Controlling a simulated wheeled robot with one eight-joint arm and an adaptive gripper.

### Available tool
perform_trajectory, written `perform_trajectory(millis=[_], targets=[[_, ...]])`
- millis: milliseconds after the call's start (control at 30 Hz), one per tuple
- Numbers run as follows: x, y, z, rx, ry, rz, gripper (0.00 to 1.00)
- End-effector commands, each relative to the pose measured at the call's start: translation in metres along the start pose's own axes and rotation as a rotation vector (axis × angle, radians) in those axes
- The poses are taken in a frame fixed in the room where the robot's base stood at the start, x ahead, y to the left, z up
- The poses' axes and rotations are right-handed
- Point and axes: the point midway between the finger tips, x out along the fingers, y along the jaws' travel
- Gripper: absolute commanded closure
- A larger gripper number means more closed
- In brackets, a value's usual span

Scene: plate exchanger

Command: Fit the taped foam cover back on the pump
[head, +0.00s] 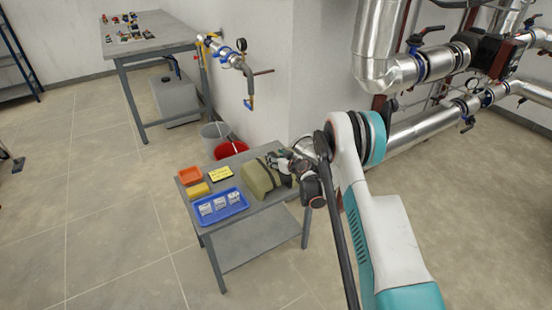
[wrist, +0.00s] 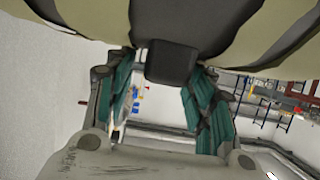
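The foam cover (head: 259,178), olive-tan with dark tape bands, rests on the right part of a small grey table. Close up, it fills the top of the wrist view (wrist: 270,30). A dark block (wrist: 172,61) stands out from its near face. My gripper (head: 284,160) is at the right side of the cover in the head view. In the wrist view its two green-padded fingers are spread apart on either side of the dark block, with a narrow gap showing at the left. The pump (head: 495,52), dark with a dark red part, sits bare in the pipework at upper right.
The small table (head: 228,217) also holds a blue tray (head: 222,219) of white packs, an orange bin (head: 190,175), a yellow block (head: 199,190) and a yellow sign (head: 221,173). Silver pipes (head: 425,127) run at right. The left floor is clear.

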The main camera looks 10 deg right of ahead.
Motion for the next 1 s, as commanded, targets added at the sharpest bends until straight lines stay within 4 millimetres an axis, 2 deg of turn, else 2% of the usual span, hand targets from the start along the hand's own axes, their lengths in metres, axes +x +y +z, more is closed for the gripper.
perform_trajectory(millis=[267, 367, 800, 1000], targets=[[-0.003, 0.0, -0.003, 0.0, 0.0, 0.0, 0.51], [-0.016, 0.001, -0.004, 0.0, 0.0, 0.001, 0.51], [-0.101, 0.001, -0.004, 0.001, 0.0, 0.001, 0.51], [-0.119, 0.0, -0.004, 0.0, 0.0, 0.0, 0.51]])
